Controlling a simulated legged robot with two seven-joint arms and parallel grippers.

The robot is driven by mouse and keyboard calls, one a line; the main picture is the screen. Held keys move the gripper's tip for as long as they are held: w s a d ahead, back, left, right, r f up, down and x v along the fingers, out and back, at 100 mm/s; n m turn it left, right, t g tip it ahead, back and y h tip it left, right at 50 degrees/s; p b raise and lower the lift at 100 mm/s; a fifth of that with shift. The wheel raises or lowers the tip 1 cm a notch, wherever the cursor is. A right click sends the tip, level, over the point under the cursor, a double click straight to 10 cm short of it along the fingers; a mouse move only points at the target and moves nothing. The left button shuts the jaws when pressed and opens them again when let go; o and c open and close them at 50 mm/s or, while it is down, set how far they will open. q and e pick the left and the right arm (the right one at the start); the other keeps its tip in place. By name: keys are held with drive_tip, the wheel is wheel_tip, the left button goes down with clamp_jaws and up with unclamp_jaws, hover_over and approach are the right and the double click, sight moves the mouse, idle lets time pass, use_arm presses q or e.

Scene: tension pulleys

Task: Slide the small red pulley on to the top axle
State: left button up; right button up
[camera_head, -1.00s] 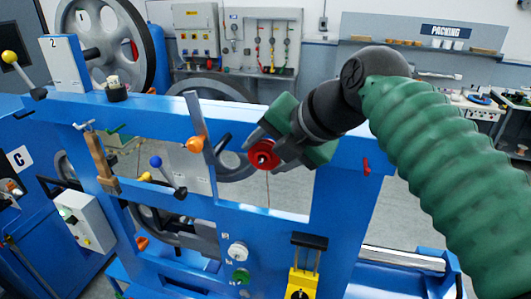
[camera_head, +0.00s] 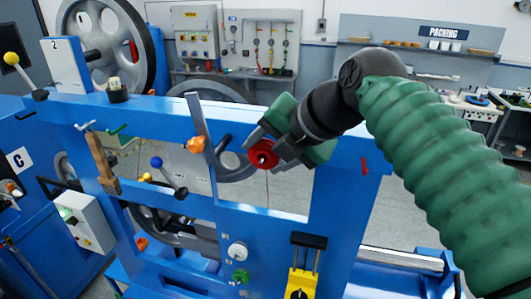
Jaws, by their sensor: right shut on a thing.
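The small red pulley (camera_head: 263,154) has a dark centre and faces me in the upper opening of the blue frame. My right gripper (camera_head: 270,140) comes in from the right on a green-sleeved arm and is shut on the pulley at its rim. A thin reddish line hangs straight down below the pulley. I cannot tell whether the dark centre is the end of the top axle or the pulley's own hub; any axle behind it is hidden by the pulley and gripper. My left gripper is not in view.
The blue frame (camera_head: 335,215) surrounds the opening. A grey lever with an orange knob (camera_head: 196,145) stands left of the pulley, and a blue-knobbed lever (camera_head: 156,162) lies further left. A large grey wheel (camera_head: 105,45) is at the upper left. A yellow block (camera_head: 301,282) sits below.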

drive_tip(key=shift+w+d+r, duration=0.1)
drive_tip(key=o, duration=1.1)
drive_tip(key=shift+o, duration=1.4)
drive_tip(key=shift+w, duration=0.15)
drive_tip(key=shift+o, duration=0.7)
drive_tip(key=shift+w+d+f, duration=0.1)
drive_tip(key=shift+w+f, duration=0.1)
drive_tip(key=shift+w, duration=0.15)
drive_tip(key=shift+o, duration=1.2)
drive_tip(key=shift+s, duration=0.2)
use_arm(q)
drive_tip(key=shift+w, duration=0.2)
use_arm(e)
drive_tip(key=shift+s+r, duration=0.15)
